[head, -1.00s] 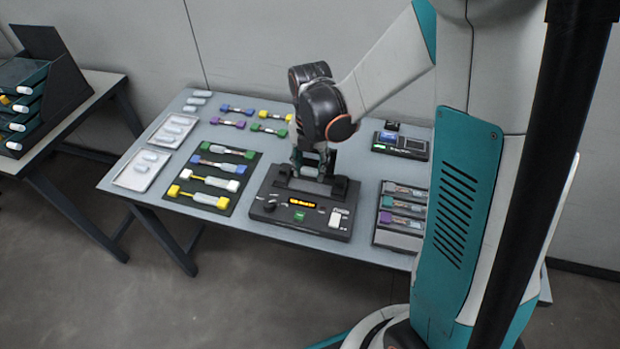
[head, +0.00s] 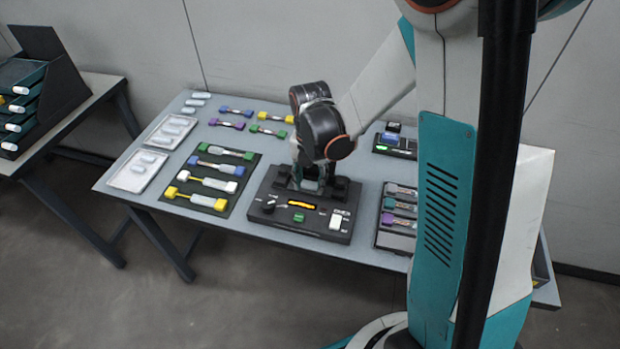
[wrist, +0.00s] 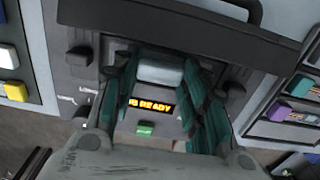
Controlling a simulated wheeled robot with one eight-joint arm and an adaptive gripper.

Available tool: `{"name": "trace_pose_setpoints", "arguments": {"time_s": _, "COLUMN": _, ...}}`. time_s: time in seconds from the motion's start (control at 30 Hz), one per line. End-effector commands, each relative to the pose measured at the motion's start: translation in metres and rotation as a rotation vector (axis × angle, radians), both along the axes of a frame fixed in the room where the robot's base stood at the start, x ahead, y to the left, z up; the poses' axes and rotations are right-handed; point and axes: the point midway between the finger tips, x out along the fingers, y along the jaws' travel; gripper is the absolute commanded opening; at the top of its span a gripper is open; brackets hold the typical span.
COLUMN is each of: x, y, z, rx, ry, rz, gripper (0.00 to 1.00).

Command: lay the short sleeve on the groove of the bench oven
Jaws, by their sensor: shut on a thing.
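The bench oven (head: 300,226) is a dark box on the table with a lit yellow display, a green button and a white switch. Its panel also shows in the wrist view, with the display (wrist: 150,106) reading "READY". My gripper (head: 312,184) is low over the back part of the oven, pointing down. In the wrist view its teal fingers (wrist: 163,88) are shut on a pale, translucent short sleeve (wrist: 160,70). The sleeve lies crosswise, just above the display in the picture. The groove is hidden by my gripper, and I cannot tell whether the sleeve touches it.
A black mat (head: 171,205) with several coloured-end pieces lies left of the oven. A rack (head: 397,240) stands right of it. Two white trays with pale sleeves, one nearer (head: 120,180), lie at left. A small device (head: 394,143) stands behind right.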

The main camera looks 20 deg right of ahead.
Motion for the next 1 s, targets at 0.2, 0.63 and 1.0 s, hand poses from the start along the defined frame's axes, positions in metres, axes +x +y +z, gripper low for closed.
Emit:
{"name": "trace_pose_setpoints", "arguments": {"time_s": 0.2, "x": 0.000, "y": 0.000, "z": -0.002, "rx": 0.000, "ry": 0.000, "rz": 0.000, "gripper": 0.52}}
{"name": "trace_pose_setpoints", "arguments": {"time_s": 0.63, "x": 0.000, "y": 0.000, "z": 0.000, "rx": 0.000, "ry": 0.000, "rz": 0.000, "gripper": 0.61}}
{"name": "trace_pose_setpoints", "arguments": {"time_s": 1.0, "x": -0.001, "y": 0.000, "z": 0.058, "rx": 0.000, "ry": 0.000, "rz": 0.000, "gripper": 0.61}}
